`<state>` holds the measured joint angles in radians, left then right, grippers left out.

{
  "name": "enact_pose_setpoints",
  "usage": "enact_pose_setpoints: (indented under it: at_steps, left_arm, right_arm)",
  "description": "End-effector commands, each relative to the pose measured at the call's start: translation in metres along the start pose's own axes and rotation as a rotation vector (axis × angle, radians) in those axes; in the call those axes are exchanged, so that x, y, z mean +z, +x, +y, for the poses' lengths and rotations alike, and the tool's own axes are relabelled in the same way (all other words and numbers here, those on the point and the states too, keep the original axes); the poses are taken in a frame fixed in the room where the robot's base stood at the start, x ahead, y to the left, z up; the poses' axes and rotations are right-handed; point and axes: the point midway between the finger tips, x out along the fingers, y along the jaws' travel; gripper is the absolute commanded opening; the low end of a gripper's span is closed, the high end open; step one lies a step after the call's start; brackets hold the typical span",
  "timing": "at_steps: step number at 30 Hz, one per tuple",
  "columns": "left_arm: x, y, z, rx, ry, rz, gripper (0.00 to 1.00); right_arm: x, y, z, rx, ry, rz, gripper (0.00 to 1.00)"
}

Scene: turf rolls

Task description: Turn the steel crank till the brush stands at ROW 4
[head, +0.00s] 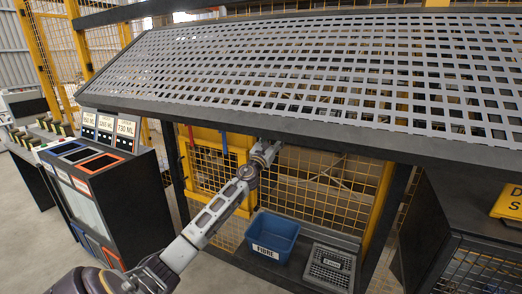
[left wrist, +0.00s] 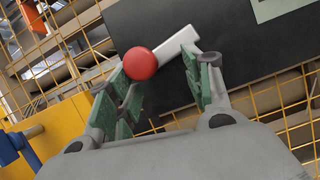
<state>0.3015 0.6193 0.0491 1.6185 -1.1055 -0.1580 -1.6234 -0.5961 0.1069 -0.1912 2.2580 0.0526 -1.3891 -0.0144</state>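In the left wrist view a red ball knob (left wrist: 140,63) sits at the tip of my left gripper (left wrist: 160,68), close to the left finger. A pale steel bar (left wrist: 180,42), seemingly the crank's arm, runs up and right from behind the knob. The two green-padded fingers stand apart, and I cannot tell whether the left one touches the knob. In the head view the left gripper (head: 265,152) is under the front edge of the big perforated panel (head: 330,70), and the crank is hidden there. I see no brush and no ROW 4 mark. My right gripper is out of view.
A blue bin marked FIBRE (head: 259,248) and a grey crate (head: 330,266) stand below the panel. A dark cabinet with number cards (head: 100,165) is at the left. A dark unit (head: 465,220) is at the right. Yellow mesh (head: 325,185) stands behind.

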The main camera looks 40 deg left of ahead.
Motion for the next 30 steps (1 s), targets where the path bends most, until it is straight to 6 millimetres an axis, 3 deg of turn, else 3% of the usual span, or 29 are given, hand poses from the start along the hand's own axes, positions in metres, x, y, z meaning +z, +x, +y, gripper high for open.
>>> enact_pose_setpoints:
  at_steps: [30]
  left_arm:
    - [0.002,-0.042,0.008,0.001,0.001,0.0,0.49]
  right_arm:
    - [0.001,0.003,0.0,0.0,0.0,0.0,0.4]
